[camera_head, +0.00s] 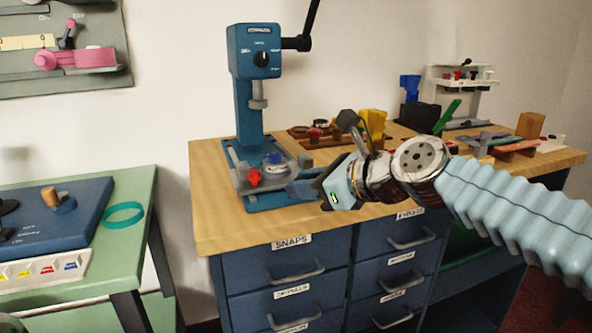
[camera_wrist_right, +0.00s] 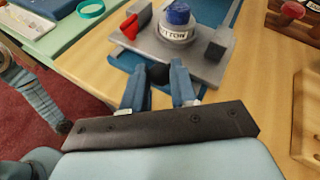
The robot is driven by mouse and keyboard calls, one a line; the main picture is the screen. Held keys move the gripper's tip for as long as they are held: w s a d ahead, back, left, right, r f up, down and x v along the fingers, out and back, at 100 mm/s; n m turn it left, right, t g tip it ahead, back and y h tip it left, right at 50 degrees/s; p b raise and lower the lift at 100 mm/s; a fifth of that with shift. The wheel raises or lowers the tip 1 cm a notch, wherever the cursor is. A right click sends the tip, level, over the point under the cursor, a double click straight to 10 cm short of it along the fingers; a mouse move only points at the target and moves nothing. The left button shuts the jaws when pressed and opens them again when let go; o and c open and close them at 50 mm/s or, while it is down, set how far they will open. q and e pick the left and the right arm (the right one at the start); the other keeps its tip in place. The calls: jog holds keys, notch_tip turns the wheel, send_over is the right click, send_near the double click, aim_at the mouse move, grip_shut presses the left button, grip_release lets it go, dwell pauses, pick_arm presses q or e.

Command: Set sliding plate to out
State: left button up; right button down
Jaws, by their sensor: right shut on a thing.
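The sliding plate (camera_head: 241,176) is a grey plate on the blue base of the blue press (camera_head: 247,110). A red clamp knob (camera_head: 254,178) and a round white-and-blue die (camera_head: 275,161) sit on it. The plate also shows in the right wrist view (camera_wrist_right: 148,46), with a dark knob (camera_wrist_right: 158,76) at its near edge. My right gripper (camera_wrist_right: 158,71) has its blue fingers on either side of this knob and is shut on it. In the head view, it reaches the plate's right side from the right. I do not see my left gripper.
The wooden counter (camera_head: 215,220) stands over blue drawers. Behind my right arm are a brown tray (camera_head: 310,133), a yellow block (camera_head: 373,125) and several tools. A green table (camera_head: 135,190) with a blue device (camera_head: 50,225) and a teal ring (camera_head: 123,214) is at left.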

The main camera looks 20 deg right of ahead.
jog(key=shift+s+f, duration=0.15)
jog(key=c, duration=1.2)
grip_release()
jog(key=shift+s, duration=0.15)
jog(key=v, duration=1.3)
jog(key=shift+s+d, duration=0.25)
jog(key=shift+s, duration=0.05)
